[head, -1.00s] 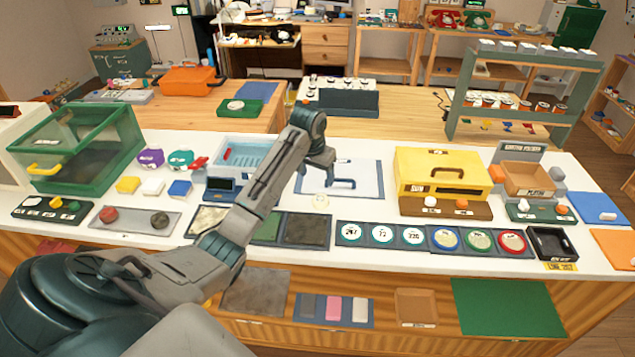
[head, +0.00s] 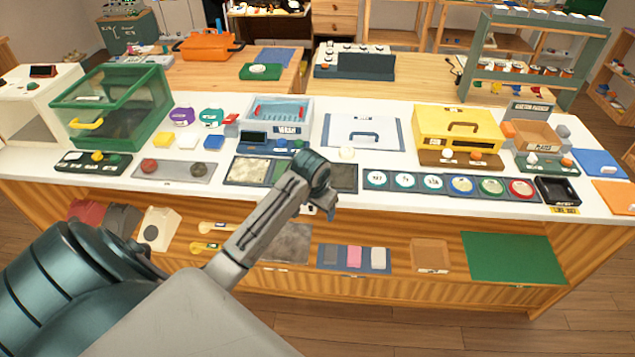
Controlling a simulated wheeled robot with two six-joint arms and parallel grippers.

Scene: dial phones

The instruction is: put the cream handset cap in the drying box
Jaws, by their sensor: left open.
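A small round cream piece (head: 347,153), which looks like the cream handset cap, lies on the white counter in front of the white panel with a blue handle (head: 362,140). My right gripper is out of view.
A blue wash basin (head: 290,110) stands behind dark mats. A row of round dials (head: 433,182) runs along the front, ending at a black tray (head: 557,190). A grey strip with red and dark knobs (head: 174,169) lies at left. Shelves below hold trays and a green mat (head: 512,257).

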